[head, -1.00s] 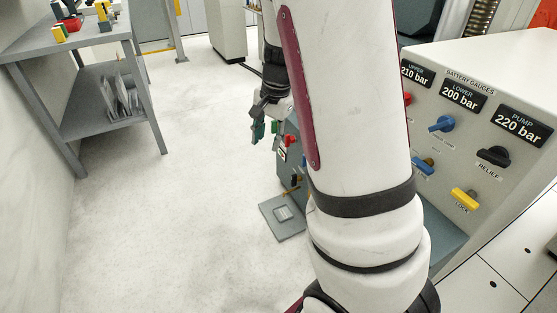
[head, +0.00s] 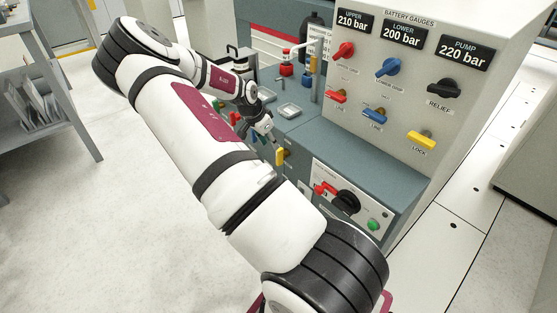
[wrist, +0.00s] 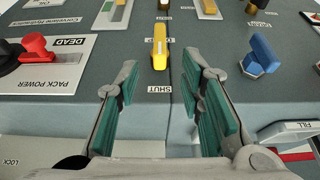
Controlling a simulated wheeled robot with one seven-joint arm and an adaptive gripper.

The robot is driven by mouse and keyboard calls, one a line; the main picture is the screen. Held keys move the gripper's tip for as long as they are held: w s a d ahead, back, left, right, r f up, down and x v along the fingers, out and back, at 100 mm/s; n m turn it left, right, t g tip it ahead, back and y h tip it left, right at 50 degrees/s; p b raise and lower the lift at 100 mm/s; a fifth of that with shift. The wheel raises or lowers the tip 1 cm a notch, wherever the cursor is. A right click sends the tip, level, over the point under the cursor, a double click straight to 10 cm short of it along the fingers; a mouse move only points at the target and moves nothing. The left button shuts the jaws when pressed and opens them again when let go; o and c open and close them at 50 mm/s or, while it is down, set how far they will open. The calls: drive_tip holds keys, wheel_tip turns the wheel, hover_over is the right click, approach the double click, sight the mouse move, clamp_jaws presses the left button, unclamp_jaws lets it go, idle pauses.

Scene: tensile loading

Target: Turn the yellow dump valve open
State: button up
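A yellow lever handle (wrist: 159,47) stands on the grey console front, pointing straight down at a SHUT label (wrist: 160,90) in the wrist view. It looks like the yellow handle (head: 280,156) just beyond my gripper (head: 267,131) in the head view. In the wrist view my gripper (wrist: 160,78) is open and empty, its two teal-padded fingers apart below and on either side of the handle. I see no contact with it. Another yellow handle, marked LOCK (head: 422,141), sits on the upright gauge panel.
In the wrist view a blue handle (wrist: 262,55) is right of the yellow one, and a red PACK POWER lever (wrist: 36,47) is left. A black knob (head: 346,203) and green button (head: 373,225) are on the console front. A grey shelf table (head: 37,105) stands far left.

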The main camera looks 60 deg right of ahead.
sight(277, 153)
drive_tip(key=b+x, duration=0.3)
drive_tip(key=x, duration=0.8)
drive_tip(key=shift+f, duration=0.2)
clamp_jaws()
